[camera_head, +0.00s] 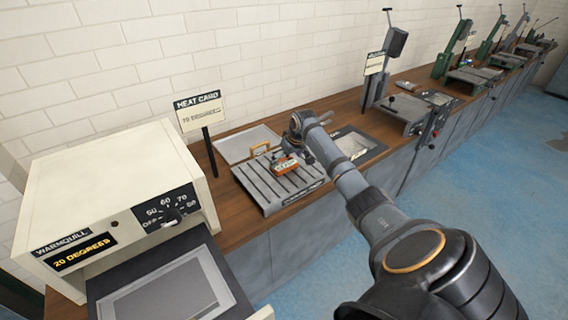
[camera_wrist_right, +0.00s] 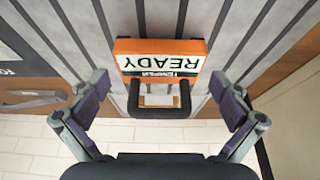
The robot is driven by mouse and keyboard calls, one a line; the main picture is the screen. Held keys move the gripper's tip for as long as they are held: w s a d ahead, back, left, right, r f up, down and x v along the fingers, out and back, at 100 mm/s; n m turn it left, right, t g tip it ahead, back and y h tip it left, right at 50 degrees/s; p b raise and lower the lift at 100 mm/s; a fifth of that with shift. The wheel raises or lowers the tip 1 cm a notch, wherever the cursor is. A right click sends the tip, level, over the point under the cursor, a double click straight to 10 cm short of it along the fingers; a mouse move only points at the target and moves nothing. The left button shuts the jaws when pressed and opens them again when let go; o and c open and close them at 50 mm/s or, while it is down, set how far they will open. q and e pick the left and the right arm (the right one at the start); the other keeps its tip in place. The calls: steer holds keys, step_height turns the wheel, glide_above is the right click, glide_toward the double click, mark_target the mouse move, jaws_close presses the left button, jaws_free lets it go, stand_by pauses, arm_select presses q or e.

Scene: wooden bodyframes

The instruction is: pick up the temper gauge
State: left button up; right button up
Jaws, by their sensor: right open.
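The temper gauge (camera_head: 287,168) is a small orange block with a white face, lying on a grey slotted plate (camera_head: 262,187) on the wooden bench. In the right wrist view the gauge (camera_wrist_right: 160,60) shows the word READY upside down and has a dark handle on its near side. My right gripper (camera_wrist_right: 162,100) is open, with one finger on each side of the handle and clear gaps to both. In the head view the right gripper (camera_head: 284,155) is just above and behind the gauge, partly hidden by its own arm. My left gripper is not in view.
A cream Warmquill oven (camera_head: 110,190) reading 20 DEGREES stands at the left, its tray out in front. Presses line the bench rightward.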

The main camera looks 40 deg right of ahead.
steer(key=shift+x, duration=1.2)
steer(key=shift+w, duration=0.2)
steer(key=shift+s, duration=0.15)
steer(key=shift+c, duration=0.5)
steer(key=shift+r, duration=0.1)
steer(key=shift+c, duration=1.4)
steer(key=c, duration=0.6)
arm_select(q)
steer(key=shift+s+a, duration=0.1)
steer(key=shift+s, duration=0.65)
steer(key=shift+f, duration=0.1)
